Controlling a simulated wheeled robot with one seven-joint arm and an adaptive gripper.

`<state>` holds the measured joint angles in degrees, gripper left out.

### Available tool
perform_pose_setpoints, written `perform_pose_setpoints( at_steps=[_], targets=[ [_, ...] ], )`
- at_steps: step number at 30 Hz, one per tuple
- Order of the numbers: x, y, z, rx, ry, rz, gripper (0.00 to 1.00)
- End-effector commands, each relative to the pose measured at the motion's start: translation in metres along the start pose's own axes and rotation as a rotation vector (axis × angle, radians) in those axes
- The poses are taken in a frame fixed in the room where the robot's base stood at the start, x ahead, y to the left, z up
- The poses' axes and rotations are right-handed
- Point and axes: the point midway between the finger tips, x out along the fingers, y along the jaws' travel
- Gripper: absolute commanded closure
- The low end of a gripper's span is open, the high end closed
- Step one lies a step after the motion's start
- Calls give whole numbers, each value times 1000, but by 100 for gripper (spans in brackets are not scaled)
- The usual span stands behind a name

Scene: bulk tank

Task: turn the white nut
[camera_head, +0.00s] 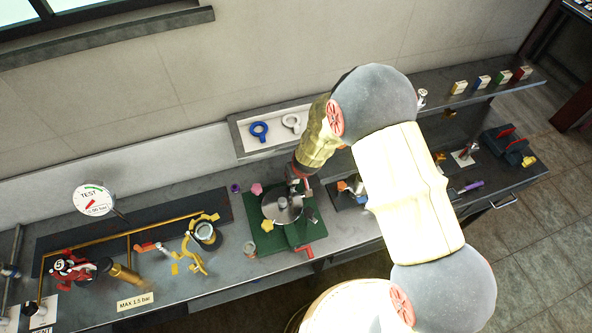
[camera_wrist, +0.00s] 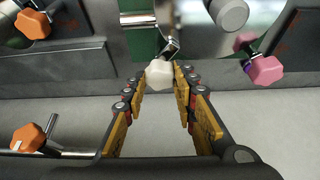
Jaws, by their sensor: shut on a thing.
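The white nut (camera_wrist: 159,75) shows in the wrist view at the end of a short metal stem. My gripper (camera_wrist: 160,80) has its yellow-padded fingers on both sides of the nut and is shut on it. In the head view my gripper (camera_head: 298,179) reaches down to the back of the round steel tank lid (camera_head: 282,206) on a green mat (camera_head: 262,238). The nut is too small or hidden to make out there.
A pink knob (camera_wrist: 266,70) is right of my fingers and orange knobs (camera_wrist: 33,23) are to the left. A tray (camera_head: 240,140) holds a blue ring wrench (camera_head: 259,131) and a white one (camera_head: 291,123). A gauge (camera_head: 94,199) and yellow pipework stand at left.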

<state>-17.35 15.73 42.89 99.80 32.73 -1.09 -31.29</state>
Motion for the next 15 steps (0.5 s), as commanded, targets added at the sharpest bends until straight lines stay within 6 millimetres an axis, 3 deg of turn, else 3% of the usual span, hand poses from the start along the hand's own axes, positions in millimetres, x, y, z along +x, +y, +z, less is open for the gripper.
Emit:
perform_pose_setpoints(
  at_steps=[15],
  targets=[
    [0, -1, 0, 90, 0, 38, 98]
  ],
)
